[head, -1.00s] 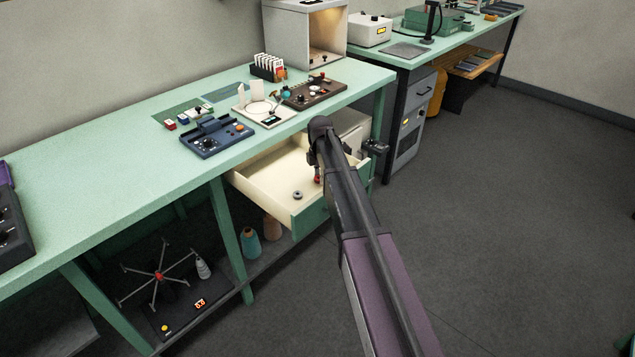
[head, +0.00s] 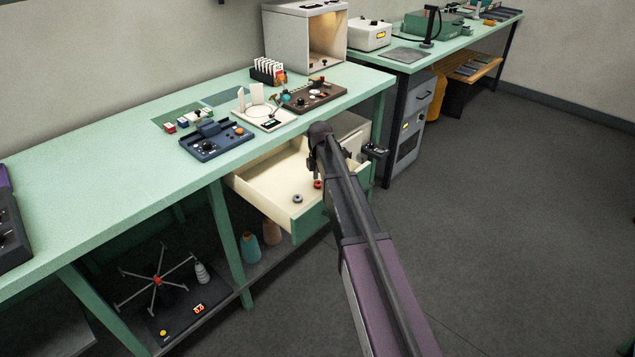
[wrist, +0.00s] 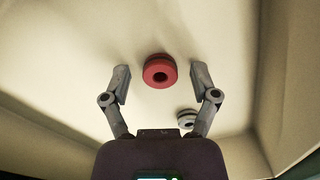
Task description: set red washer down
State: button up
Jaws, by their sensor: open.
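The red washer (wrist: 159,71) lies on the cream floor of the open drawer (head: 262,189). In the wrist view it shows between and slightly beyond my gripper's tips, with a gap on each side. In the head view the red washer (head: 318,184) is small, partly hidden beside my arm. My gripper (wrist: 160,83) is open and empty, its two grey fingers spread apart. In the head view the gripper is mostly hidden behind my arm. A grey washer (wrist: 187,118) lies near the right finger; it also shows in the head view (head: 297,198), left of the red one.
The drawer's walls (wrist: 268,75) rise around the washers. The green bench (head: 110,190) overhangs the drawer and bears a blue device (head: 215,140), a white device (head: 265,115) and a brown panel (head: 314,96). Spools (head: 250,247) stand on the shelf below.

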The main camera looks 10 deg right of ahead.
aim_at(320, 185)
jog(key=shift+r, duration=0.2)
notch_tip(320, 185, up, 12)
jog(key=p, duration=1.2)
dwell(0.7)
jog(key=s+m, duration=0.3)
jog(key=s, duration=0.2)
jog(key=s+m, duration=0.3)
jog(key=s, duration=0.1)
jog(key=s+m, duration=0.3)
jog(key=s, duration=0.2)
jog(key=shift+s+a+m, duration=0.3)
jog(key=shift+s, duration=0.05)
jog(key=s+m, duration=1.1)
jog(key=s, duration=0.3)
jog(key=shift+s+a, duration=0.2)
jog(key=shift+s, duration=0.1)
